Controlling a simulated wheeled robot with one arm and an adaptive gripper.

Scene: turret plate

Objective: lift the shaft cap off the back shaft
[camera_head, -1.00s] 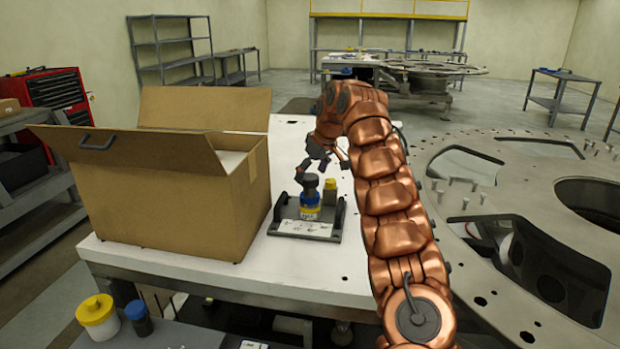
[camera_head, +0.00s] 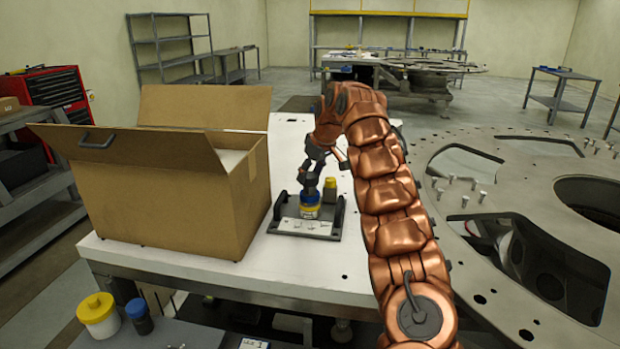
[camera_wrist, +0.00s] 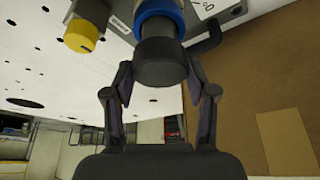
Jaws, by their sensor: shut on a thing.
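The shaft cap, which I take to be the dark round piece (camera_wrist: 160,62), sits between the two fingers of my gripper (camera_wrist: 160,72) in the wrist view. My gripper is shut on it. Right behind the cap in that view is a blue ring (camera_wrist: 165,18), and the two look in line; I cannot tell whether there is a gap. The fingers largely hide the cap there.
A yellow-topped post (camera_head: 331,184) stands close to the right of the gripper; it also shows in the wrist view (camera_wrist: 80,37). An open cardboard box (camera_head: 195,205) stands left of the fixture on the white table (camera_head: 250,278). The large turret plate (camera_head: 500,290) is at right.

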